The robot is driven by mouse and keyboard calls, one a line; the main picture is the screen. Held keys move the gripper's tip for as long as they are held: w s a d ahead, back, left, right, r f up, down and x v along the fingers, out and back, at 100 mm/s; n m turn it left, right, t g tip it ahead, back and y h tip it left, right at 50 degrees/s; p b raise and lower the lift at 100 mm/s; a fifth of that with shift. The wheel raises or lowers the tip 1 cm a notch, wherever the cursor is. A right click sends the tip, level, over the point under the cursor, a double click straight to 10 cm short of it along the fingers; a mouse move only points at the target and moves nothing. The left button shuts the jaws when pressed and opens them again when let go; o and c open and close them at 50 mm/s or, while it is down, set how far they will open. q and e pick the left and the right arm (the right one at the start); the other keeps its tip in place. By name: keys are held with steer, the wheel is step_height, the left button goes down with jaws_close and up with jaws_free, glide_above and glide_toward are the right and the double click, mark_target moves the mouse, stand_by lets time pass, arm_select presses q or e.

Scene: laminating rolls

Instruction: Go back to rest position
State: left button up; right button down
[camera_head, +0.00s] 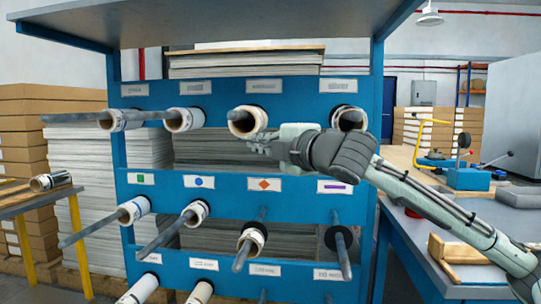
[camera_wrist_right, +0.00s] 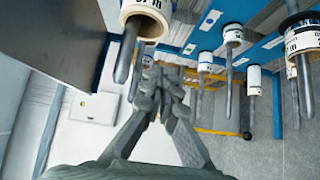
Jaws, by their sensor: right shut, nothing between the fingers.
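My right gripper (camera_head: 262,143) is shut and empty, in front of the upper row of the blue rack (camera_head: 230,182). It also shows in the right wrist view (camera_wrist_right: 167,75), fingers together. Close to it in the head view is a roll (camera_head: 247,121) on an upper peg; whether they touch I cannot tell. In the right wrist view a roll on a dark peg (camera_wrist_right: 146,18) is near the fingers at the upper left. My left gripper is not in view.
More rolls sit on pegs that stick out toward me, such as an upper-left roll (camera_head: 185,119) and a lower roll (camera_head: 251,240). A side table (camera_head: 35,195) at the left bears one roll. A workbench (camera_head: 425,250) with a wooden block (camera_head: 458,249) stands at the right.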

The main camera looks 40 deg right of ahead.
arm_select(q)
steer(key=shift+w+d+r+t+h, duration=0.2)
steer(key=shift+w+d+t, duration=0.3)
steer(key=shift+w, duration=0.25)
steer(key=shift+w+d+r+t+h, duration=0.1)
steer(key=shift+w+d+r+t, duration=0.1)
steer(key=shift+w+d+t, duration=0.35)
arm_select(e)
steer(key=shift+s+a, duration=0.2)
steer(key=shift+s, duration=2.05)
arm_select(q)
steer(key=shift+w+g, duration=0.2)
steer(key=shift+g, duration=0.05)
